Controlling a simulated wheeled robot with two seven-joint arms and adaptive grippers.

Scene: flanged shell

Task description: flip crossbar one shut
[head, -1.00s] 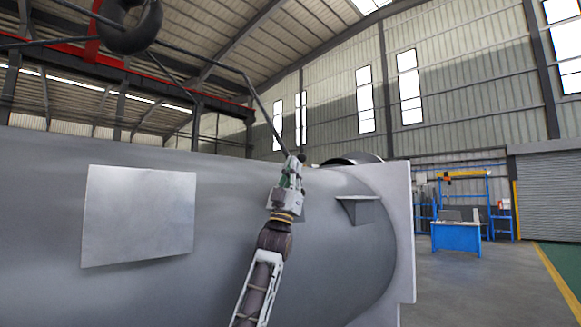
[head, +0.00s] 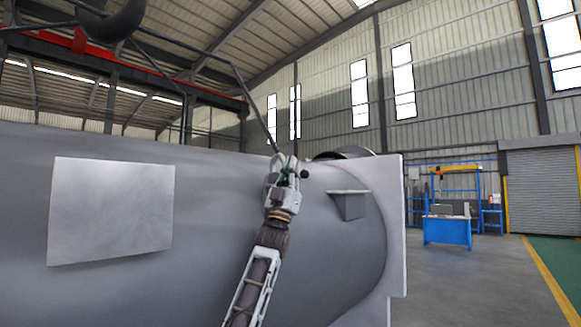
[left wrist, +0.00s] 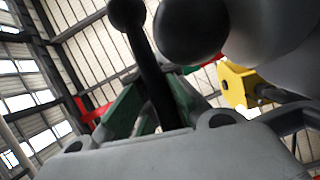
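My left gripper (head: 284,162) is at the top of the grey flanged shell (head: 225,265), where a dark sling leg comes down. A small dark round knob (head: 304,173) shows just right of the gripper. In the left wrist view, a black bar (left wrist: 150,65) with a ball end stands by the green gripper fingers (left wrist: 155,108), and a larger dark ball (left wrist: 190,32) is beside it. This bar looks like the crossbar, but I cannot be sure. The fingers' closure and any contact with the bar are hidden. My right gripper is not in view.
A flat plate (head: 112,210) and a bracket (head: 347,204) are on the shell's side. A yellow part (left wrist: 238,86) is close by in the wrist view. A blue bench (head: 447,231) stands far right.

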